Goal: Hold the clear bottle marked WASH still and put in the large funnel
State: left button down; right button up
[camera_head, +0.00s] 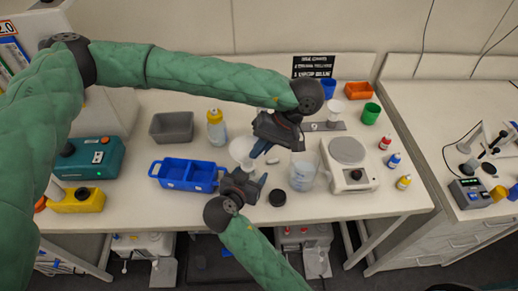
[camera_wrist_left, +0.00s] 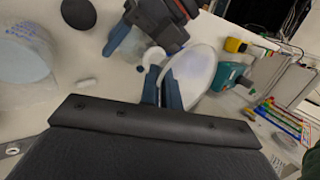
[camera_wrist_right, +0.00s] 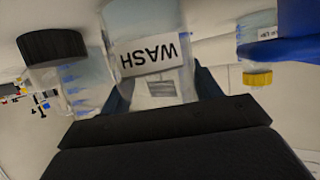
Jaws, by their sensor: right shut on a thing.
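The large white funnel (camera_head: 242,148) shows as a wide white disc in the left wrist view (camera_wrist_left: 197,72). My left gripper (camera_head: 258,149) has its fingers close together at the funnel's rim, one on each side of it. The clear WASH bottle (camera_wrist_right: 151,54) is between the fingers of my right gripper (camera_wrist_right: 155,88), its label showing upside down in that view. In the head view my right gripper (camera_head: 245,183) is just in front of and below the funnel. The bottle is mostly hidden there. I cannot tell whether the funnel's stem is inside the bottle mouth.
A blue tote (camera_head: 187,174), grey bin (camera_head: 172,127) and yellow-capped bottle (camera_head: 216,130) stand left. Small bottles (camera_head: 393,160) line the right edge.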

pick_arm(q)
jog(key=shift+f, duration=0.2)
pick_arm(e)
jog(key=shift+f, duration=0.15)
pick_arm(q)
jog(key=c, duration=1.6)
grip_release()
jog(key=shift+o, duration=0.2)
jog(key=v, duration=1.2)
pick_arm(e)
jog(key=o, duration=1.4)
jog(key=shift+c, duration=0.2)
